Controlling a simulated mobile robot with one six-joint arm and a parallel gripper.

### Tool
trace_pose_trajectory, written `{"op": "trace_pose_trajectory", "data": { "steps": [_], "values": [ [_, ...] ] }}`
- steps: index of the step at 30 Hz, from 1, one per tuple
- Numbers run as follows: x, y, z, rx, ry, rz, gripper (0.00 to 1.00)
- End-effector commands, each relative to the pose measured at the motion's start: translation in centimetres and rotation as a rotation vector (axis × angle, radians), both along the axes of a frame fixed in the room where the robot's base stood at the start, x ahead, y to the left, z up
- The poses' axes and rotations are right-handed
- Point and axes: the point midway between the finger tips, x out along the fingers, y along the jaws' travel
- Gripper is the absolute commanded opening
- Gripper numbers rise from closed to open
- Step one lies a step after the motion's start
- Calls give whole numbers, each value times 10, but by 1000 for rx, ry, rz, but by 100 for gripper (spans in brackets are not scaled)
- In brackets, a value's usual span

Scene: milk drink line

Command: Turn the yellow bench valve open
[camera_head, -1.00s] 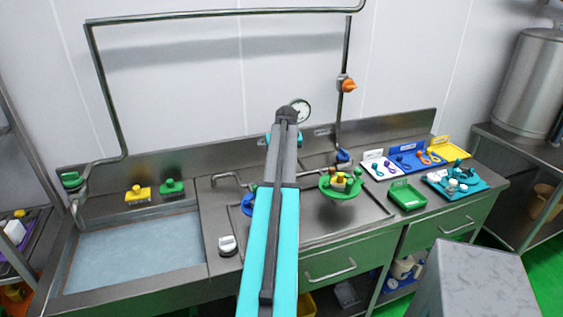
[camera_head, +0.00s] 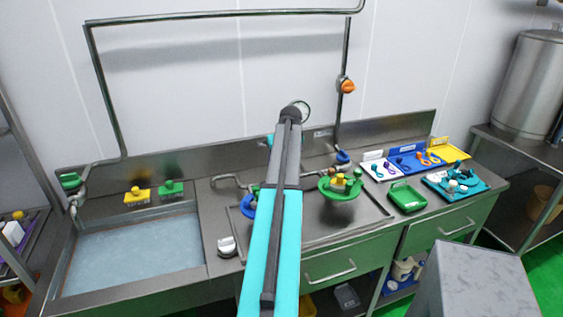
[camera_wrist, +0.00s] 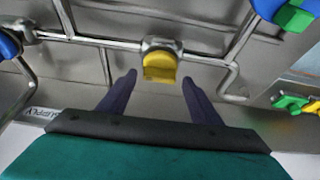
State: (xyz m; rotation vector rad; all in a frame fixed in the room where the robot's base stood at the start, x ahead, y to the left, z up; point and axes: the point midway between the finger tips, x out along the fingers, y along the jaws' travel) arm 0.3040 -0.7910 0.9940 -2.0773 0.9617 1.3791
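The yellow bench valve (camera_wrist: 160,66) shows in the wrist view as a yellow handle on a round metal fitting in a pipe. My gripper (camera_wrist: 158,78) is open, with one dark finger on each side of the handle and a visible gap on both sides. The fingertips reach about the handle's level in the picture; whether they are at its depth I cannot tell. In the head view my arm hides the yellow valve and most of the gripper.
A blue valve (camera_wrist: 10,42) lies left in the wrist view, and a blue-and-green object (camera_wrist: 286,12) top right. An orange valve (camera_head: 347,86) sits on the wall pipe.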

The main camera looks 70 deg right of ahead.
Motion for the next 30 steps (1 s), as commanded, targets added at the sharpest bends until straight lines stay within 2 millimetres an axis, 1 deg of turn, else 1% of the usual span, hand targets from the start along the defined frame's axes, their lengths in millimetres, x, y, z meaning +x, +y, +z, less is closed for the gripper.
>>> {"op": "trace_pose_trajectory", "data": {
  "steps": [10,16,23,30],
  "values": [
    [-2,1,-1,3,3,-2,59],
    [-4,3,6,3,3,-4,59],
    [-10,10,27,3,3,-4,59],
    [-17,19,56,1,2,-4,59]
  ]
}}
